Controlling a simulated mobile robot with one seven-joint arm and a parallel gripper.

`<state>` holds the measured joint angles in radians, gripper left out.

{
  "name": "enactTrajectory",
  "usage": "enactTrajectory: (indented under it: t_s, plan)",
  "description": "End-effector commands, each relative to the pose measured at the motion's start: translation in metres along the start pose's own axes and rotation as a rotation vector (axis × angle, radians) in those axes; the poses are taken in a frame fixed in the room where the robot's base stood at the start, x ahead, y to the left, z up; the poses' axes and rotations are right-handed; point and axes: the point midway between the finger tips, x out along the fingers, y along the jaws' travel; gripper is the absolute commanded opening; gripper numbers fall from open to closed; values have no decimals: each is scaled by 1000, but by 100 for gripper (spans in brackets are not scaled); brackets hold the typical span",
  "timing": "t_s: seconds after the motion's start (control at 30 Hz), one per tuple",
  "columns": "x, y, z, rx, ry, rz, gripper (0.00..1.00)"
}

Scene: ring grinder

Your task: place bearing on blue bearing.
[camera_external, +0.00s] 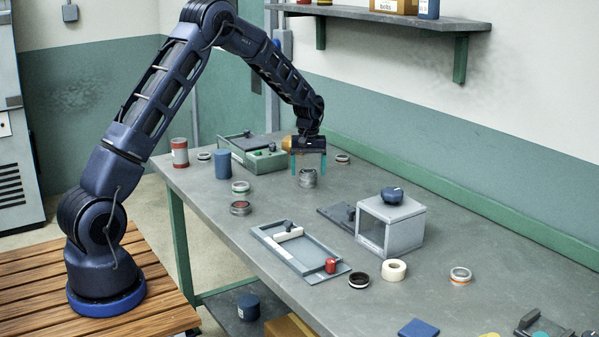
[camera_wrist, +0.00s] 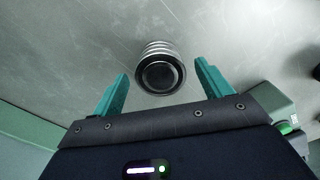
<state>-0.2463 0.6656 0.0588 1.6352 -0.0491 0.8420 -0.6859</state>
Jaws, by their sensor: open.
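A short upright stack of silver rings (camera_external: 307,180) stands on the grey workbench below my gripper. In the wrist view the stack (camera_wrist: 160,74) shows several layers and a dark round centre on top. I cannot make out a blue ring in it. My gripper (camera_external: 308,172) points down with its teal fingers apart. In the wrist view the fingers (camera_wrist: 161,70) are on either side of the stack, with a visible gap on each side, and they hold nothing.
A green-grey device (camera_external: 264,160) stands left of the gripper. A clear-sided box (camera_external: 390,228) and a tray (camera_external: 300,252) are nearer the front.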

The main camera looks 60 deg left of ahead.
Motion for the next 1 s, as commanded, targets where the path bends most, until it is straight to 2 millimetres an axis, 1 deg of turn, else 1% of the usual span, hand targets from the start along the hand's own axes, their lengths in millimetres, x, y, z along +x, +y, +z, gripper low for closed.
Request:
enactTrajectory:
  t_s: [0.13,0.23,0.37,0.6,0.7,0.83,1.0]
  plan:
    - [-6,0,0,0,1,1,77]
    - [-18,0,0,0,1,1,77]
    - [-41,0,0,0,2,2,77]
    - [-88,0,0,-1,2,2,77]
    - [-102,0,0,0,2,2,77]
    - [-116,0,0,0,1,1,77]
    - [-123,0,0,0,0,0,77]
